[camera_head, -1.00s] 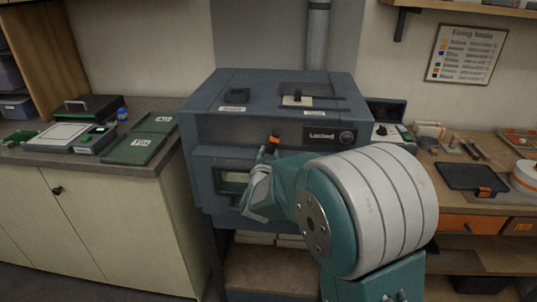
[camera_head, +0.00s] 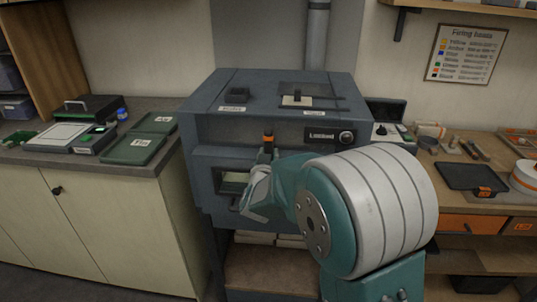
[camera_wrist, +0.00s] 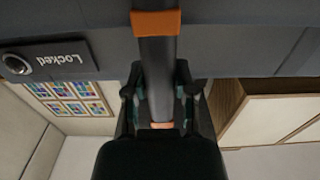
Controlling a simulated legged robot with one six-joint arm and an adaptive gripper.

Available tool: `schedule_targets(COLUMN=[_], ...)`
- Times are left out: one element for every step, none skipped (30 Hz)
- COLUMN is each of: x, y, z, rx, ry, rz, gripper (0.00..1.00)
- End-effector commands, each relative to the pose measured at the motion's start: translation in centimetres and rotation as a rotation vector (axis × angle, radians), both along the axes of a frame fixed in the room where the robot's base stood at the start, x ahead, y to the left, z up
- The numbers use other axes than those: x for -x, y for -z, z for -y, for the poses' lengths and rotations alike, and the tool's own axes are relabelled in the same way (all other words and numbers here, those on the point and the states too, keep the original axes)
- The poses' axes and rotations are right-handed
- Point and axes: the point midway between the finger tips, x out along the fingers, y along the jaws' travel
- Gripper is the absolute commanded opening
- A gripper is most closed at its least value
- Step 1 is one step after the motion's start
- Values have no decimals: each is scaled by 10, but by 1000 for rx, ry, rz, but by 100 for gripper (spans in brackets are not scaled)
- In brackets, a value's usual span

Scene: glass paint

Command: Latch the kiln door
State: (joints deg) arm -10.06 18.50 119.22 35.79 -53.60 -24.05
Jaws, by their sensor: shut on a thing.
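The kiln (camera_head: 200,130) is a dark blue-grey cabinet in the middle of the head view. Its front door (camera_head: 205,165) has a small window and looks closed, though my arm hides much of it. A dark latch handle with orange bands (camera_head: 268,138) stands nearly upright on the front. In the wrist view the handle (camera_wrist: 157,55) runs between my fingers. My gripper (camera_wrist: 160,92) is shut on it, with one finger on each side. In the head view my gripper (camera_head: 264,160) is partly hidden. A "Locked" label (camera_head: 321,135) sits right of the handle, beside a round lock.
A left counter (camera_head: 170,160) holds green panels (camera_head: 135,149) and a scale-like device (camera_head: 62,135). A right workbench (camera_head: 435,190) holds a dark tray (camera_head: 470,176) and tools. A firing chart (camera_head: 465,53) hangs on the wall.

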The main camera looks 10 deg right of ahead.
Motion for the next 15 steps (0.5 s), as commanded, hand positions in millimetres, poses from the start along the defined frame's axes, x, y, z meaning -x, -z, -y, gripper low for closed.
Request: schedule_targets(x=[1,1,1,1,1,1,0,0,0,0,0,0,0,0,0], y=[5,5,5,5,5,4,4,3,3,3,2,2,2,2,1], z=[-1,-1,-1,-1,-1,-1,-1,-1,-1,-1,-1,-1,0,0,0], rx=[1,1,1,1,1,1,1,1,1,0,0,1,0,0,0], ry=[-4,-4,-4,-4,-4,-3,-3,-3,-2,-2,-2,-2,-2,-1,-1], rz=[-12,-12,-12,-12,-12,-10,-9,-8,-7,-6,-5,-4,-4,-3,-3], gripper=[0,0,0,48,61,69,69,69,69,69,69,69,69,69,69])
